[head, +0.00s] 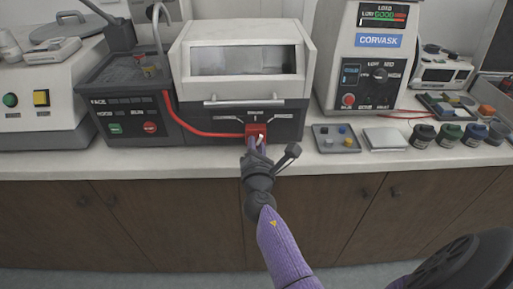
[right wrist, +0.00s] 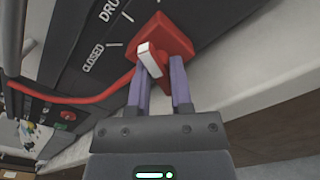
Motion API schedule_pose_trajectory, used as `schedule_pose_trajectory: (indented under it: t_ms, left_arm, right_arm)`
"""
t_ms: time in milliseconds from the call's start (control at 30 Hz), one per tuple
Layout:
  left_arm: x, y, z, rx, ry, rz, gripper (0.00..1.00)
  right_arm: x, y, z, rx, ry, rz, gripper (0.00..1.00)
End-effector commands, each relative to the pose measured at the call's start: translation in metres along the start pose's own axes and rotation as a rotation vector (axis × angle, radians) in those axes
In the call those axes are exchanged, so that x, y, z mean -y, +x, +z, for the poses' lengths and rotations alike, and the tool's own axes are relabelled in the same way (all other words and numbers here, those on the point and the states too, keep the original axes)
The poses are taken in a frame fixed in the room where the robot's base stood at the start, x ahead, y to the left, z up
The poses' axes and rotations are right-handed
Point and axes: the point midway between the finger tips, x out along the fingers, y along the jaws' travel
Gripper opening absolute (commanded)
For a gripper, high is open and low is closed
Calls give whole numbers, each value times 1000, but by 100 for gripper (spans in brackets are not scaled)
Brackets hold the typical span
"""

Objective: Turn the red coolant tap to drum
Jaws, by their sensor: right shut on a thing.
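The red coolant tap (head: 256,130) is on the dark front panel below the windowed cabinet, with a red hose running to it from the left. In the right wrist view the red tap body (right wrist: 176,38) has a white-ended lever (right wrist: 149,58). The labels CLOSED (right wrist: 93,59) and part of DRUM (right wrist: 108,10) show beside it. My right gripper (right wrist: 163,82) is shut on the tap lever, one purple finger on each side. I cannot tell exactly which mark the lever points to. My left gripper is out of view.
The white cabinet (head: 243,48) stands above the panel. A dark unit with green and red buttons (head: 128,105) is on the left. The counter edge (head: 340,172) runs close below the tap.

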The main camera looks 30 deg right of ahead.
Motion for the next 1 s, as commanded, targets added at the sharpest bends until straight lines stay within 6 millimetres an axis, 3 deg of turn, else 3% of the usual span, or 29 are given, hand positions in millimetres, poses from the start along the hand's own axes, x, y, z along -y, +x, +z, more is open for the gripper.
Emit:
schedule_pose_trajectory:
  t_ms: [200, 500, 1000]
  left_arm:
    - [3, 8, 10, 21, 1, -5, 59]
    - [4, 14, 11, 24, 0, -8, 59]
    - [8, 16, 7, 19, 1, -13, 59]
  right_arm:
    - [-2, 0, 1, 3, 172, 8, 0]
    - [-2, 1, 2, 3, 340, 10, 0]
    - [-4, 1, 4, 5, 420, 11, 0]
